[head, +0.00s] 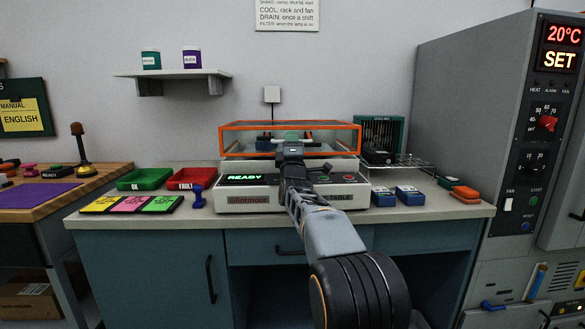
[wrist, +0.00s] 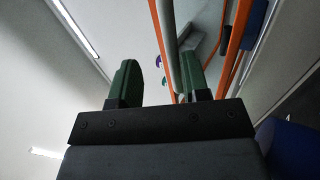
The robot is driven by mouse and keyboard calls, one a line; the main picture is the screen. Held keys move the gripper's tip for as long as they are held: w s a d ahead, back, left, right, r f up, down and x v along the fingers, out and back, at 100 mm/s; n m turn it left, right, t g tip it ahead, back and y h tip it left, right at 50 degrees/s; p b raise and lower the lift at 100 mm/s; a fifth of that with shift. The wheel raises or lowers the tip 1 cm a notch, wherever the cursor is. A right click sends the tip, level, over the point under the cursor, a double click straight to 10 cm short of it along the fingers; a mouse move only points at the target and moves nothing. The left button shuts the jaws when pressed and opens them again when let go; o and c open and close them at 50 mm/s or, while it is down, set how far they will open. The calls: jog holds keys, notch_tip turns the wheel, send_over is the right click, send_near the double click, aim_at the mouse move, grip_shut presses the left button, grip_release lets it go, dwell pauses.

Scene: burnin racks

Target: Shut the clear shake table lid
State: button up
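The clear lid (head: 240,125) has an orange frame and sits above the back of the white shake table (head: 215,190). Its exact angle is hard to tell in the head view. In the wrist view its orange frame (wrist: 236,35) runs up the right side, with a grey bar (wrist: 168,40) beside it. My gripper (head: 291,137) is in front of the lid's middle, over the table. Its green fingers are apart in the wrist view (wrist: 158,78). The bar passes close to the right finger; whether they touch is unclear. My arm hides part of the table's front.
Green (head: 145,179) and red (head: 192,178) trays and a blue knobbed object (head: 198,197) are left of the table. Two blue blocks (head: 383,197) and a wire rack (head: 405,163) are right. A tall grey chamber (head: 450,110) bounds the right.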

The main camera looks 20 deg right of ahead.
jog(key=v, duration=1)
jog(key=shift+s, duration=0.35)
jog(key=shift+a+f, duration=0.1)
jog(key=s+a+r+m+g+y+p, duration=0.65)
jog(key=a+g+y+p, duration=0.2)
jog(key=p, duration=1.25)
jog(key=s+a+m+g+p, duration=0.2)
jog(key=s+g+p, duration=0.3)
jog(key=s, duration=0.5)
jog(key=s+a+r+m+g+p, duration=0.1)
jog(key=s+a+m+g+p, duration=0.2)
jog(key=s+p, duration=0.7)
jog(key=shift+s+r+m+g+y, duration=0.35)
jog(key=shift+s+m+g, duration=0.2)
jog(key=shift+m+g, duration=0.6)
